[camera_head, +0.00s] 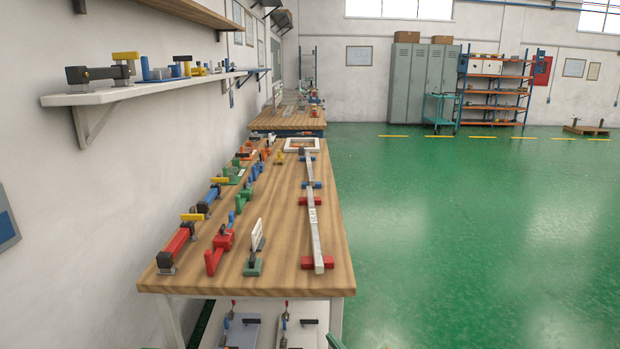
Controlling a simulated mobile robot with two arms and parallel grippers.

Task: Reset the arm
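Neither of my grippers shows in the head view, and no part of my arms can be made out for sure. The task's arm is my own, so its pose cannot be seen here. A wooden workbench (285,272) stands ahead, left of the middle. Nothing in view is held by a gripper.
Several coloured clamps, including a red one (178,246), stand on the workbench. A long pale bar (315,220) lies on red and blue supports along its right side. A wall shelf (115,94) juts out at left. The green floor (480,240) at right is largely clear.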

